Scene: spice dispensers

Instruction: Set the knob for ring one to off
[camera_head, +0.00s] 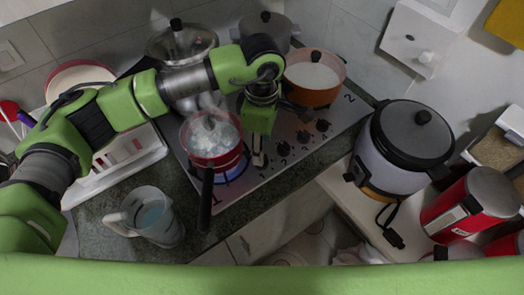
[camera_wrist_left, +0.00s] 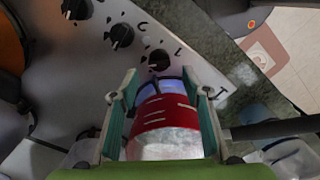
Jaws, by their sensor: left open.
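My left gripper (camera_head: 258,158) reaches down over the front right edge of the steel hob (camera_head: 240,196), by the row of black knobs. In the left wrist view its two fingers (camera_wrist_left: 160,80) are open and apart, with nothing between the tips. One knob (camera_wrist_left: 159,59) lies just past the fingertips, roughly centred between them. Two more knobs (camera_wrist_left: 119,36) (camera_wrist_left: 77,8) run up to the left. In the head view the gripper hides the closest knob; others (camera_head: 283,148) (camera_head: 322,125) show. Marks beside the knobs are too small to read surely. A blue flame (camera_head: 235,172) burns under the red pot (camera_head: 212,162).
The red pot steams and its dark handle (camera_head: 206,200) sticks out over the front edge. An orange pot (camera_head: 314,90), a lidded pan (camera_head: 182,42) and a grey pot stand behind. A glass jug (camera_head: 152,217) is front left, a rice cooker (camera_head: 400,150) right.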

